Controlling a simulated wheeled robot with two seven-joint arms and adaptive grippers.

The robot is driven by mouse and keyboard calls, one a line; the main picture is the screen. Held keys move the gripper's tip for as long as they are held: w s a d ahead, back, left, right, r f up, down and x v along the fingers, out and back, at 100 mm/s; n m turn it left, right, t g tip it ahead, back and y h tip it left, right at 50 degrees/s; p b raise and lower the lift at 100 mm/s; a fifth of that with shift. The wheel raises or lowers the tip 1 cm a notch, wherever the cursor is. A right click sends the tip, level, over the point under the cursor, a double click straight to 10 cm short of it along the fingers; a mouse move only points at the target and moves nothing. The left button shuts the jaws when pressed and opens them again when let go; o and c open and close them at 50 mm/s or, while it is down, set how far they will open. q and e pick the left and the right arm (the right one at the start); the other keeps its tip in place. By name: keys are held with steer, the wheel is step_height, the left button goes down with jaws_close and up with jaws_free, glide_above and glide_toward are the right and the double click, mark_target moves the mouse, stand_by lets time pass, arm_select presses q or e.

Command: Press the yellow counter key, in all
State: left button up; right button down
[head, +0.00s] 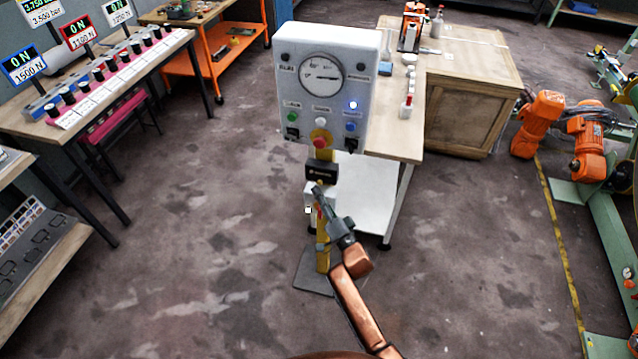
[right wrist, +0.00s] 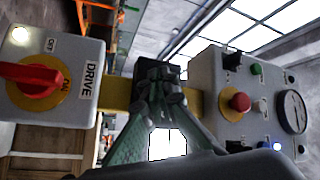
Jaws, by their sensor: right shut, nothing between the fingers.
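A small black counter box (head: 321,170) is on the yellow post (head: 323,257), below the control panel. In the right wrist view the black box (right wrist: 171,70) shows only partly behind my fingers. I cannot make out a yellow key on it; my right gripper covers much of its face. My right gripper (head: 319,190) is shut and empty, its tips at or just in front of the lower part of the box. It also shows in the right wrist view (right wrist: 160,86). I cannot tell whether it touches. My left gripper is not in view.
The grey panel (head: 352,85) above has a gauge, coloured buttons and a red stop button (head: 320,142). Below the counter is a DRIVE box (right wrist: 90,100) with a red rotary switch (right wrist: 32,82). A table (head: 408,140) stands behind the post. Floor left is clear.

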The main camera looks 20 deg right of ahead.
steer(key=s+a+p, duration=0.1)
steer(key=s, duration=0.1)
steer(key=s+a+p, duration=0.1)
steer(key=s+a, duration=0.1)
steer(key=shift+p, duration=0.3)
stand_by(0.4)
steer(key=shift+d, duration=0.1)
stand_by(0.5)
